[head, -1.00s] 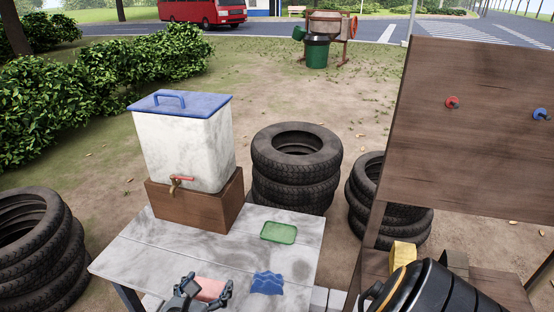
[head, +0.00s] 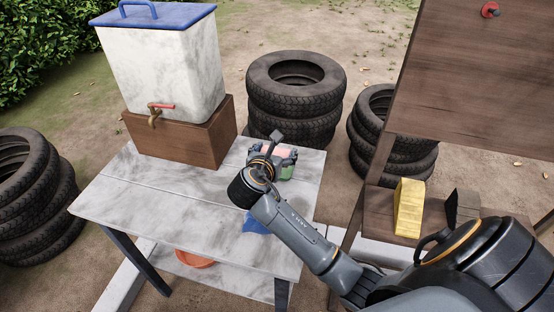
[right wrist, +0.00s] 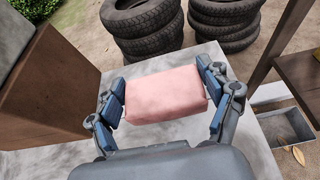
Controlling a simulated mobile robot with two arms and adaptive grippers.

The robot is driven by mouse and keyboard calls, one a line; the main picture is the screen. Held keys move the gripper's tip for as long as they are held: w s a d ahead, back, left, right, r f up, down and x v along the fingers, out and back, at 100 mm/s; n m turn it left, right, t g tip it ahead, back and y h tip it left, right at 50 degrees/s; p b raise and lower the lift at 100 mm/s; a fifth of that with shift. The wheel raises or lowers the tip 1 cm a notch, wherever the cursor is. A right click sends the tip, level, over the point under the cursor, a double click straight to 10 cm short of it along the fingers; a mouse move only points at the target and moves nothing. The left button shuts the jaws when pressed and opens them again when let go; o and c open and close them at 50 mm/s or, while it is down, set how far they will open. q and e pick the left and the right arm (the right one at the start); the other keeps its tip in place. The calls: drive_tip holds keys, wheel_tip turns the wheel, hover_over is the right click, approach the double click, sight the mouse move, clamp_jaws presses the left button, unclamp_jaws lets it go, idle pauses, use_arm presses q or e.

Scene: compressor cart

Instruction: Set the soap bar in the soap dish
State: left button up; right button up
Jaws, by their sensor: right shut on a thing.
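The pink soap bar (head: 277,149) is between the fingers of my right gripper (head: 273,157), over the back right part of the grey table. The right wrist view shows the soap bar (right wrist: 166,94) gripped by its two ends between the blue-padded fingers (right wrist: 166,98). The green soap dish (head: 287,173) shows only in part, close by the gripper, which hides the rest. I cannot tell whether the soap touches the dish. The dish does not show in the right wrist view. My left gripper is out of view.
A white dispenser with a tap (head: 160,70) stands on a brown block (head: 185,140) at the table's left back. A blue cloth (head: 257,222) lies on the table (head: 150,205), partly under my right arm. Stacked tires (head: 295,100) stand behind. The table's left front is clear.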

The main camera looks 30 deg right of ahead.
drive_tip(key=w+d+f, duration=0.1)
drive_tip(key=f, duration=0.1)
drive_tip(key=w+d+f, duration=0.1)
drive_tip(key=w+f, duration=0.1)
drive_tip(key=w+d+f, duration=0.1)
drive_tip(key=w+f, duration=0.1)
drive_tip(key=shift+b, duration=0.35)
drive_tip(key=shift+w+d+f, duration=0.2)
drive_tip(key=shift+f, duration=0.05)
wheel_tip(320, 180, down, 2)
drive_tip(key=shift+f, duration=0.55)
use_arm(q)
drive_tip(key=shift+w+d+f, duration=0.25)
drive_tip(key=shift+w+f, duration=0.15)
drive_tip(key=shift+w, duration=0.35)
use_arm(e)
drive_tip(key=shift+f, duration=0.1)
drive_tip(key=o, duration=1.1)
drive_tip(key=shift+f, duration=0.1)
drive_tip(key=shift+o, duration=0.2)
